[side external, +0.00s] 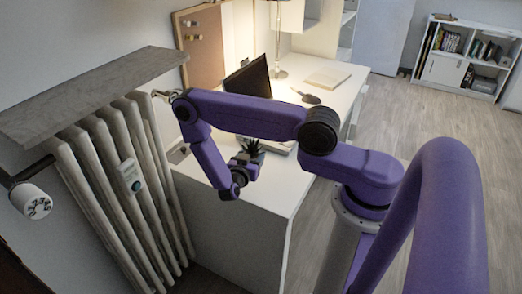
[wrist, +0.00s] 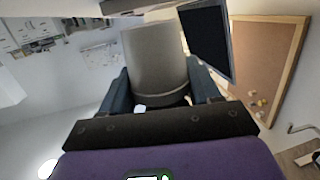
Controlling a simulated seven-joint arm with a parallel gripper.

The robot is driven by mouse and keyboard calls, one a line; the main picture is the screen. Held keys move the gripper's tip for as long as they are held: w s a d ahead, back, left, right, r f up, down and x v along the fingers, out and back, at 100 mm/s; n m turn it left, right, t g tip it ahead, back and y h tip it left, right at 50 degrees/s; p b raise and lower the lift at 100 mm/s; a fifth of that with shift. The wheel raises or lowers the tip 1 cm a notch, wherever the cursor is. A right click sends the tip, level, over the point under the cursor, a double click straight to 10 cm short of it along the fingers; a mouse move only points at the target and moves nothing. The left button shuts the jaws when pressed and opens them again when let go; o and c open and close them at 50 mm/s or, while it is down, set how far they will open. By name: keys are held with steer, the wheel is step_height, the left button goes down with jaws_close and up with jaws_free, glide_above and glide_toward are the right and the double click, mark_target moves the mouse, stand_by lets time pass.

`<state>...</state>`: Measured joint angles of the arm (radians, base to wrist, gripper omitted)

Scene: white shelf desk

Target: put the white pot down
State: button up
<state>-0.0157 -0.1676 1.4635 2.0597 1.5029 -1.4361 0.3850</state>
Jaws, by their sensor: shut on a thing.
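The white pot (wrist: 155,62) looks grey in the shade in the wrist view, and that view is upside down. My gripper (wrist: 162,92) is shut on it, with one dark finger on each side. In the side view my gripper (side external: 243,172) is over the near end of the white desk (side external: 268,190). A dark green plant (side external: 252,147) shows right beside it there. The pot itself is mostly hidden in that view. I cannot tell whether its base touches the desk.
A dark monitor (side external: 247,77) and a corkboard (side external: 203,48) stand behind my gripper. A lamp (side external: 278,45), a mouse-like dark item (side external: 310,98) and a flat pale item (side external: 328,77) are farther along the desk. A radiator (side external: 125,175) under a grey shelf (side external: 95,92) is at the left.

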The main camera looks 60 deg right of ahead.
steer(key=shift+f, duration=2.45)
steer(key=shift+f, duration=0.1)
steer(key=o, duration=1.2)
